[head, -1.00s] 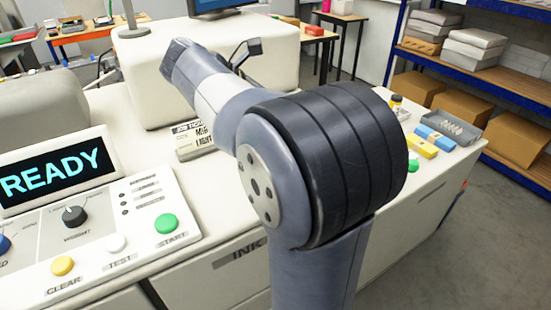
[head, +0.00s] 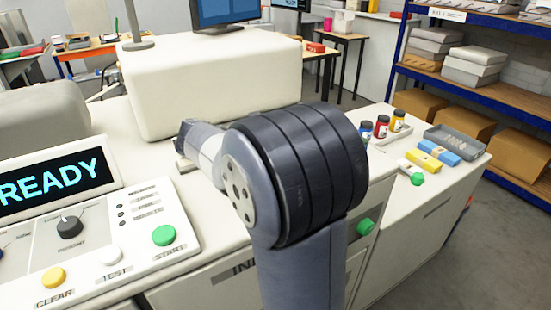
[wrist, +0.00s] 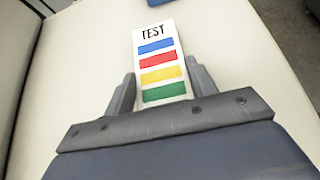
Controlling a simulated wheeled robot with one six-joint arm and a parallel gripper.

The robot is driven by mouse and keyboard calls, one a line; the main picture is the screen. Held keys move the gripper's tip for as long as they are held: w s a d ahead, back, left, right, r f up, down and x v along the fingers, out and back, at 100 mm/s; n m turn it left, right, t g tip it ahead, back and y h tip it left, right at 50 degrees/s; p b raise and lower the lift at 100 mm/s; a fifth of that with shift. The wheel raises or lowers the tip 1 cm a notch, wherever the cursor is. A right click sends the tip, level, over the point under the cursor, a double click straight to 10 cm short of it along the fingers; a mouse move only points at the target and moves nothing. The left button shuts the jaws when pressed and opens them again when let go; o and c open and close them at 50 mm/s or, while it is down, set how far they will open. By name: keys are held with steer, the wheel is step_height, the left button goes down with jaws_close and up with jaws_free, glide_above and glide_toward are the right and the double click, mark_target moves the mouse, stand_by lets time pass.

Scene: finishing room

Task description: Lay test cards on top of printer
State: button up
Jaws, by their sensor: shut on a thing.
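The test cards (wrist: 160,62), a white strip printed "TEST" with blue, red, yellow and green bars, are between the two fingers of my gripper (wrist: 164,90) in the wrist view. The fingers are shut on them. A pale cream surface of the printer lies below the cards in that view; the gap between them is hard to judge. In the head view the cream printer (head: 215,70) has a raised box-shaped part and a READY panel at left. My gripper and the cards are hidden there behind my arm.
The control panel (head: 130,235) has several coloured buttons and a knob. Small ink bottles (head: 381,126), a yellow block (head: 425,160), a blue block (head: 439,152) and a grey tray (head: 460,141) stand at right. A monitor (head: 222,12) is behind the raised part.

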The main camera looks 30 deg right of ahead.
steer(key=o, duration=1)
steer(key=shift+o, duration=0.2)
steer(key=shift+r, duration=0.15)
steer(key=v, duration=1.2)
